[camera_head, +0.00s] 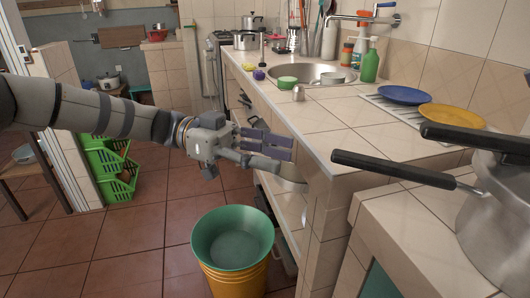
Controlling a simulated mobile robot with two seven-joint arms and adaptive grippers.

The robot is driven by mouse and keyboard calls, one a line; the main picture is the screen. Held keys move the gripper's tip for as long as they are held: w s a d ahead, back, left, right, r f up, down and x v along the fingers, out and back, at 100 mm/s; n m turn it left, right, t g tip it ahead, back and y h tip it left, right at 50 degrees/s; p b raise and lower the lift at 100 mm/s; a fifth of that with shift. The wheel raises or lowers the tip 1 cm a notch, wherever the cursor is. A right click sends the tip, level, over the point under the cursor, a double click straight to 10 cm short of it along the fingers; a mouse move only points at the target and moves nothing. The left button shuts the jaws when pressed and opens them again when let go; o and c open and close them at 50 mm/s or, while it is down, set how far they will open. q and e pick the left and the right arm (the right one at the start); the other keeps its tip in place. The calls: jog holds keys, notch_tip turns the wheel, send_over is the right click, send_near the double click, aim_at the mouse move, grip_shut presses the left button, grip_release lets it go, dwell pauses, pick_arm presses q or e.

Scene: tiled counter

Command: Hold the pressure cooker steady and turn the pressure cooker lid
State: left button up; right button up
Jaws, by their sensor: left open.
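A silver pressure cooker (493,238) stands at the right edge of the camera_head view, partly cut off. Its lid (508,163) is on top, only partly seen. One long black handle (390,169) points left from the cooker's side. A second black handle (470,138) sits higher and points left at a different angle, apart from the first. My left gripper (282,153) is open and empty. It hangs over the floor beside the counter front, left of the cooker and well away from both handles. My right gripper is not in view.
The tiled counter edge (325,153) lies just right of my left gripper. A blue plate (404,95) and a yellow plate (452,116) rest on a rack. A sink (305,73) and bottles are farther back.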

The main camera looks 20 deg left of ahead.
aim_at(343, 153)
pick_arm(q)
jog(key=shift+m+h, duration=0.3)
jog(key=shift+m, duration=0.2)
jog(key=d, duration=0.3)
jog(key=d+r, duration=0.1)
jog(key=d, duration=0.3)
jog(key=d+r, duration=0.1)
jog(key=d, duration=0.3)
jog(key=shift+w+d, duration=0.1)
jog(key=shift+w, duration=0.15)
jog(key=shift+c, duration=0.6)
